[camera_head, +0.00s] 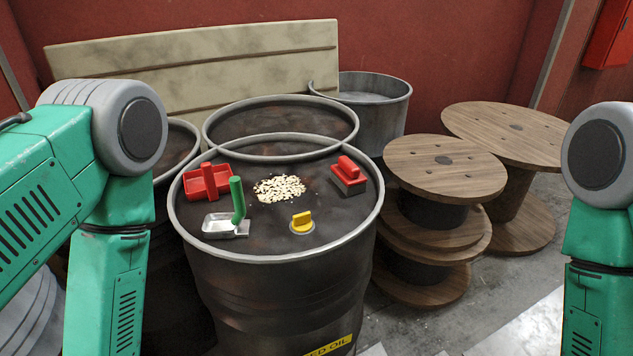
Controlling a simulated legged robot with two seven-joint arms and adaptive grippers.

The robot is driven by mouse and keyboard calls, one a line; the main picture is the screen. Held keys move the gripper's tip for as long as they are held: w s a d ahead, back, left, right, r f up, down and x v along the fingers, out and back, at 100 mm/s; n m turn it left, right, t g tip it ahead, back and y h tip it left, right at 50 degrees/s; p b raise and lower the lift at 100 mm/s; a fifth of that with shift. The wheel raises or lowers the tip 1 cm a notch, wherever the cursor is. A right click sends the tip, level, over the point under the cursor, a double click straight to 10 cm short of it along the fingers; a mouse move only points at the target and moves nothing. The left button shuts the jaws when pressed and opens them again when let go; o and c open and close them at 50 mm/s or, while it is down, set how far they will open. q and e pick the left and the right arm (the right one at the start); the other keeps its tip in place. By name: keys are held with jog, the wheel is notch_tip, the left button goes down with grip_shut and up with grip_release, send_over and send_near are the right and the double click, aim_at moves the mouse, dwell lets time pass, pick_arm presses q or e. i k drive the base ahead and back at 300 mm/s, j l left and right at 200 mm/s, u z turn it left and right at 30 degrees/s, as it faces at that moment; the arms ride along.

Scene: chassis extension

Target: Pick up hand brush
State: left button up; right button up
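What looks like the hand brush (349,177), a red block with a raised red handle and a dark lower part, lies at the right side of the drum top (270,239). A red dustpan-like tray (207,181) with an upright handle lies at the left. A metal scoop (226,226) with a green upright handle lies in front of it. A pile of pale pellets (280,188) lies in the middle. Neither gripper is in view; only my green arm links show at both sides, away from the brush.
A yellow-handled round piece (302,223) sits at the drum's front. Other drums stand behind and left, and a grey metal tub (374,110) behind right. Wooden cable spools (445,166) stand at the right. A red wall (450,60) closes the back.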

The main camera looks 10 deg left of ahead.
aim_at(347, 175)
jog(key=i+l+u, duration=0.1)
jog(key=l, duration=0.25)
jog(key=i+l, duration=0.2)
jog(key=l, duration=0.15)
jog(key=i+l+u, duration=0.15)
jog(key=l, duration=0.2)
jog(key=i+l, duration=0.15)
jog(key=l, duration=0.25)
jog(key=i+l+u, duration=0.15)
jog(key=l, duration=0.2)
